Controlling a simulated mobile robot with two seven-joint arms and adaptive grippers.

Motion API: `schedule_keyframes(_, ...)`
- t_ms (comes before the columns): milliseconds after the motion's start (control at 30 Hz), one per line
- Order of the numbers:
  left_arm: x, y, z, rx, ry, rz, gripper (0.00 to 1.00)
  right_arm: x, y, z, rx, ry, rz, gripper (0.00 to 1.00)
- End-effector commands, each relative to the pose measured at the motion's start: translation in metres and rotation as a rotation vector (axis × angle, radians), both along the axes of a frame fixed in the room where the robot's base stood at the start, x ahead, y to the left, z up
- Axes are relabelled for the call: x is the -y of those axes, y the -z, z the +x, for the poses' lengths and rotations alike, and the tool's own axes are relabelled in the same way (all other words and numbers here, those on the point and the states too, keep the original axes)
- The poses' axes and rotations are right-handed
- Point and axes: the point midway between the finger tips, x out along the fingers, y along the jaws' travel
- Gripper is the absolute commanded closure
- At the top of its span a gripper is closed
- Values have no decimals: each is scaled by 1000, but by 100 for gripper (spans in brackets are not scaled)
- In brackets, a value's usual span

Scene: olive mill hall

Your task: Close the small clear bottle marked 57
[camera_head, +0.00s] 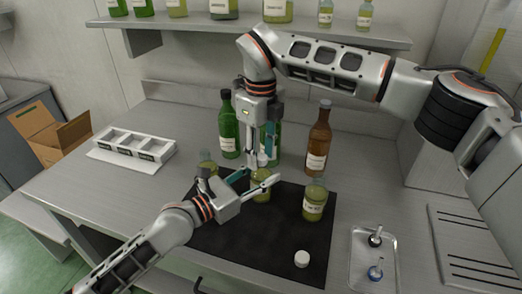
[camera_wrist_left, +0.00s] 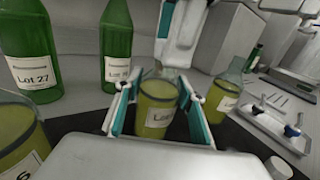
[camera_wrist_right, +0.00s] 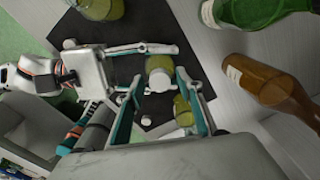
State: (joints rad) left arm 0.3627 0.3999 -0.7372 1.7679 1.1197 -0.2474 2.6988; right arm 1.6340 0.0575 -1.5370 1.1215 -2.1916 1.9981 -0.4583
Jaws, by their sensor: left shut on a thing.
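A small clear bottle of yellow-green oil (camera_head: 262,187) stands upright over the dark mat; its label is too small to read. It also shows in the left wrist view (camera_wrist_left: 157,112). My left gripper (camera_head: 262,184) is shut on its body from the side. My right gripper (camera_head: 262,160) points down from above, its fingers on either side of the bottle's top. A white cap (camera_wrist_right: 158,80) shows between those fingers, at the bottle's mouth; I cannot tell whether they touch it or whether it is seated. Another white cap (camera_head: 302,258) lies on the mat's front right.
Similar oil bottles stand to the right (camera_head: 314,203) and left (camera_head: 208,162). Green bottles (camera_head: 229,130) and a brown bottle (camera_head: 319,140) stand behind. A metal tray (camera_head: 375,283) with small tools lies right; a white rack (camera_head: 131,147) lies left. The front mat is mostly clear.

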Motion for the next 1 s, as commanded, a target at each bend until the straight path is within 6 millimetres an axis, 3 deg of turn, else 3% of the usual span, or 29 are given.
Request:
schedule_keyframes(33,0,0,0,0,0,0,100,0,0,0,0,0,0,64)
schedule_keyframes(167,0,0,0,0,0,0,100,0,0,0,0,0,0,98)
schedule_keyframes(200,0,0,0,0,0,0,100,0,0,0,0,0,0,100)
schedule_keyframes(733,0,0,0,0,0,0,100,0,0,0,0,174,0,100)
schedule_keyframes(767,0,0,0,0,0,0,100,0,0,0,0,174,0,70)
schedule_keyframes(800,0,0,0,0,0,0,100,0,0,0,0,174,0,60)
schedule_keyframes(1000,0,0,0,0,0,0,100,0,0,0,0,173,0,58)
